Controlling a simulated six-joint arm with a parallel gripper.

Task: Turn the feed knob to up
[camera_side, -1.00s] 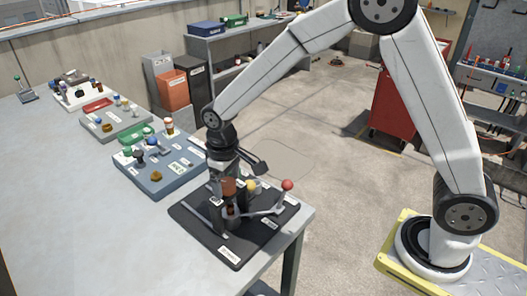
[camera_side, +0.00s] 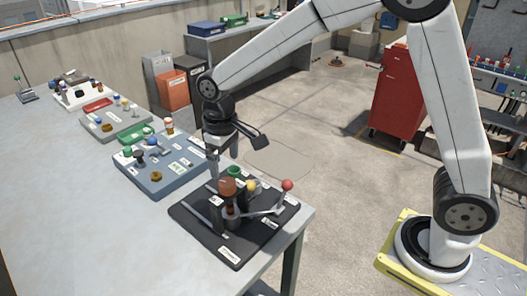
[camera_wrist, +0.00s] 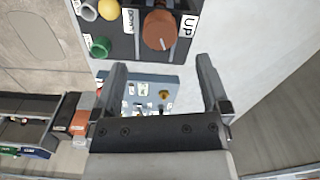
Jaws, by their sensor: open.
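The brown knob (camera_side: 227,187) stands on the black panel (camera_side: 205,232) at the near end of the bench. In the wrist view the brown knob (camera_wrist: 158,30) has a white "Up" label (camera_wrist: 187,27) to its right and a "Down" label (camera_wrist: 131,20) to its left. I cannot read a feed label or tell for sure which way the knob points. My gripper (camera_wrist: 160,62) is open and empty, its fingers apart from the knob. In the side view my gripper (camera_side: 236,160) is above and behind the knob.
The black panel also holds a green knob (camera_side: 234,171), a yellow knob (camera_side: 250,186) and a red-ball lever (camera_side: 287,185). A blue-grey panel (camera_side: 160,180) with knobs lies farther along the bench. The bench's left side is bare.

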